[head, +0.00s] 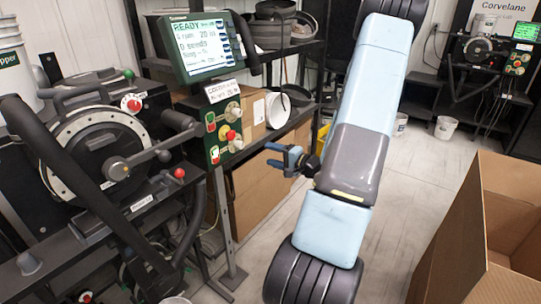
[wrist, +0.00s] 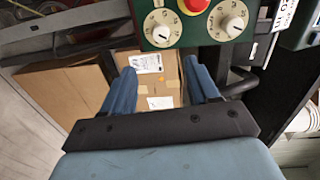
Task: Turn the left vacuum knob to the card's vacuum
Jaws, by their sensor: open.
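A green control panel (head: 222,132) stands below the display in the head view. It carries two cream dial knobs, an upper one (head: 233,111) and a lower one (head: 237,145), with a red button between them. In the wrist view two round cream dials with numbers, one at left (wrist: 162,28) and one at right (wrist: 228,20), show at the top edge. I cannot tell which is the left vacuum knob. A white card (head: 220,91) sits above the panel; its text is too small to read. My gripper (head: 271,155) is open and empty, right of the panel and apart from it.
The seed meter (head: 98,150) with its crank stands left of the panel. The display (head: 203,47) sits above. Cardboard boxes (head: 262,165) are on the shelf behind my gripper. A large open box (head: 490,245) stands at the right. The floor between is clear.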

